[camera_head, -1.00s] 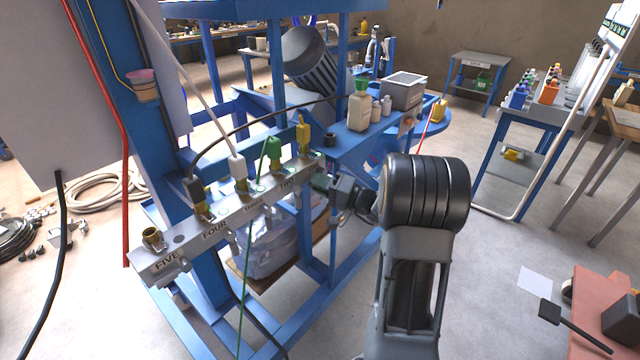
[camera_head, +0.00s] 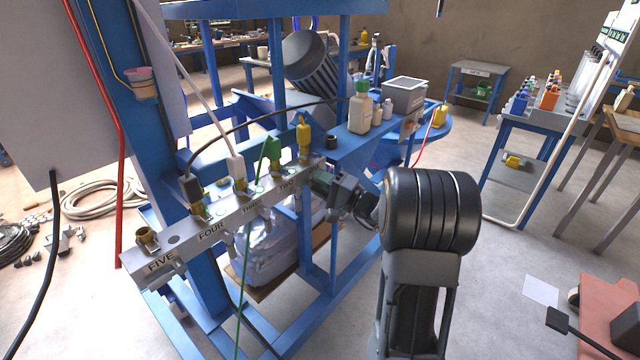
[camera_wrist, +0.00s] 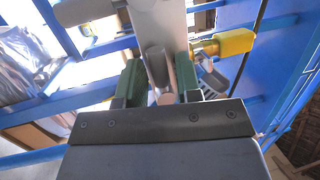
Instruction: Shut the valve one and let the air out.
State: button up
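The grey manifold bar (camera_head: 222,222) runs across the blue frame, with readable labels FIVE, FOUR, THREE and TWO. The label for one is hidden by my gripper. A yellow plug (camera_head: 304,138) stands on top at the bar's right end, and a yellow plug also shows in the wrist view (camera_wrist: 232,42). My gripper (camera_head: 322,184) is at that right end, below the yellow plug. In the wrist view its two green fingers (camera_wrist: 160,80) are apart, on either side of a grey valve lever (camera_wrist: 157,66). Gaps show beside the lever, so it does not look squeezed.
Green (camera_head: 273,149), white (camera_head: 237,172) and black (camera_head: 191,188) plugs with hoses stand along the bar. A blue shelf (camera_head: 345,148) with bottles and a grey box (camera_head: 405,91) lies behind my gripper.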

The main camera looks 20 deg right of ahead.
jog(key=shift+o, duration=0.8)
jog(key=b+v, duration=0.1)
jog(key=v, duration=1.2)
jog(key=shift+s+d, duration=0.2)
jog(key=shift+s, duration=0.1)
jog(key=shift+f, duration=0.1)
